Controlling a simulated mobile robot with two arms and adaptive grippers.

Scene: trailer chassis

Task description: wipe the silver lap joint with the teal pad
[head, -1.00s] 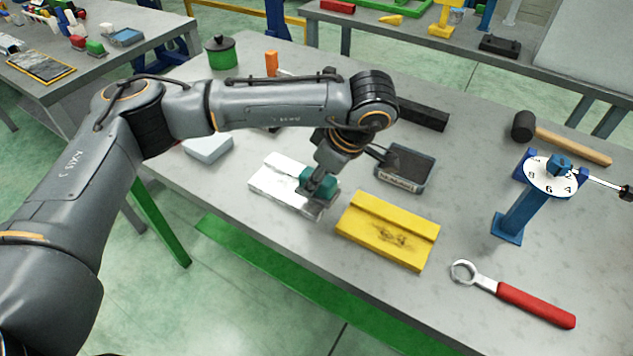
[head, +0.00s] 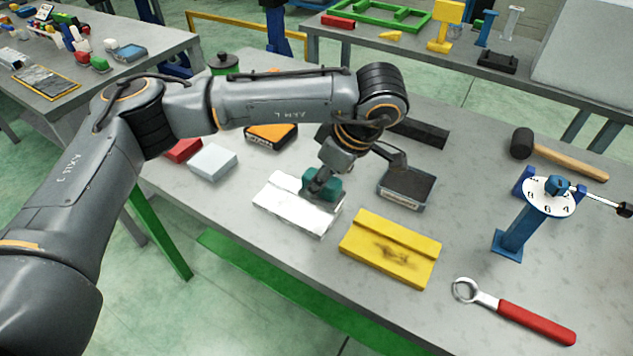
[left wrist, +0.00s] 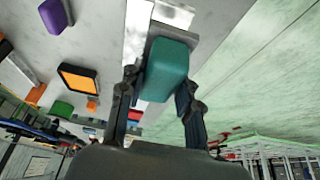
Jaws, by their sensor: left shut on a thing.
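The silver lap joint (head: 285,208) lies on the grey workbench in the head view, a stepped bright metal plate. It also shows at the top of the left wrist view (left wrist: 172,14). My left gripper (head: 318,188) is shut on the teal pad (head: 329,182) at the right part of the silver joint. The pad fills the space between the fingers in the left wrist view (left wrist: 165,70). The pad looks to be on or just over the joint; its underside is hidden, so I cannot tell contact. My right gripper is not in view.
A yellow lap joint (head: 390,248) with a dark smudge lies right of the silver one. A dark-topped tray (head: 406,188) sits behind. A white block (head: 212,161), a blue dial stand (head: 520,225), a mallet (head: 560,147) and a red-handled wrench (head: 535,322) are also on the bench.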

